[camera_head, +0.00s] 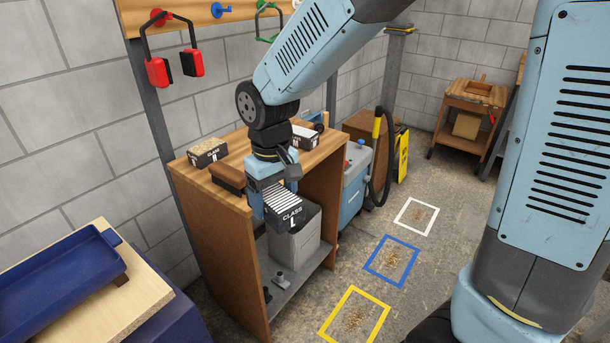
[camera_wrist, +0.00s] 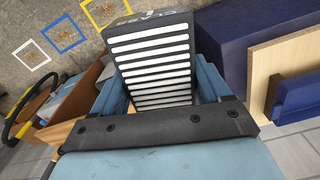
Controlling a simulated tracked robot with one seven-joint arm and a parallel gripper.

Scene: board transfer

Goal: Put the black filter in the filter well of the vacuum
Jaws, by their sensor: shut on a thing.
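My gripper (camera_head: 272,188) is shut on a black-framed filter (camera_head: 288,213) with white pleats and a label reading "CLASS L". The filter is held in the air in front of the wooden bench, near a grey bin on its lower shelf. In the wrist view the filter (camera_wrist: 152,62) sits between the two blue fingers of my gripper (camera_wrist: 160,80), pleats facing the camera. A light-blue and grey unit, apparently the vacuum (camera_head: 354,192), stands right of the bench with a black hose and yellow handle. I cannot make out its filter well.
The wooden bench (camera_head: 186,187) carries a tan-topped black "CLASS" box (camera_head: 207,153) and a white-topped one (camera_head: 304,137). The grey bin (camera_head: 296,243) stands below. A blue tray (camera_head: 60,278) lies at lower left. Yellow, blue and white floor squares hold debris; floor between them is clear.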

